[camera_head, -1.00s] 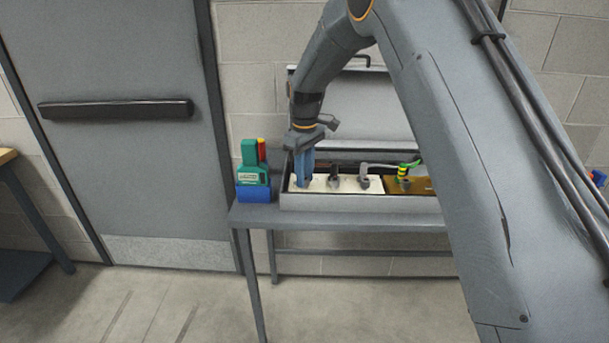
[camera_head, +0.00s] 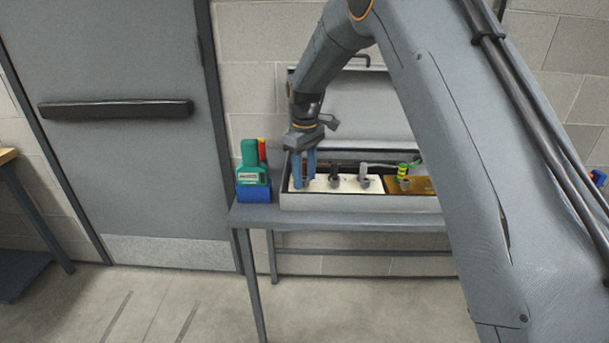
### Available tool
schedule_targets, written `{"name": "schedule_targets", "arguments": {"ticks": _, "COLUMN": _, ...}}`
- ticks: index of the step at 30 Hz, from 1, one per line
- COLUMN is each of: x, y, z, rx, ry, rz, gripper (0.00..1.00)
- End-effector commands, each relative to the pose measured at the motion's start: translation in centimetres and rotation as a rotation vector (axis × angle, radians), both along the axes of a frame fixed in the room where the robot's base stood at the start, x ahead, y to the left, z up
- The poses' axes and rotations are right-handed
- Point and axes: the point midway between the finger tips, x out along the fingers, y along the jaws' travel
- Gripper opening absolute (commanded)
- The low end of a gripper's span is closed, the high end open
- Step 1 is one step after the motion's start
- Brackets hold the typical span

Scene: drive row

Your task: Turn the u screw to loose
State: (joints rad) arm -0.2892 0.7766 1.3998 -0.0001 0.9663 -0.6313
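My gripper (camera_head: 303,186) points down at the left end of a white terminal block (camera_head: 348,186) in an open grey box. Its two blue fingers show side by side with a narrow gap between them, tips at the block. The leftmost screw, which I take to be the u screw, is hidden by the fingers. I cannot tell whether they grip it. Two grey terminals stand to the right on the block, a middle one (camera_head: 335,181) and a right one (camera_head: 364,181).
A brown block (camera_head: 418,185) with a green-yellow wire (camera_head: 404,170) sits right of the white block, partly behind my arm. The box (camera_head: 350,203) has its lid (camera_head: 370,105) raised behind. A green bottle-like item (camera_head: 251,172) stands in a blue holder (camera_head: 254,192) at the table's left end.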

Motion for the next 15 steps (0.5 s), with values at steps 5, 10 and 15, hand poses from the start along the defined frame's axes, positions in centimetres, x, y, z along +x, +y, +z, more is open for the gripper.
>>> {"name": "schedule_targets", "arguments": {"ticks": 5, "x": 0.1, "y": 0.0, "z": 0.6, "rx": 0.000, "ry": -0.003, "rz": 0.000, "gripper": 0.42}}
{"name": "schedule_targets", "arguments": {"ticks": 10, "x": 0.2, "y": 0.1, "z": 3.1, "rx": 0.001, "ry": -0.005, "rz": 0.000, "gripper": 0.42}}
{"name": "schedule_targets", "arguments": {"ticks": 15, "x": 0.1, "y": 0.1, "z": 5.7, "rx": 0.001, "ry": -0.002, "rz": 0.000, "gripper": 0.42}}
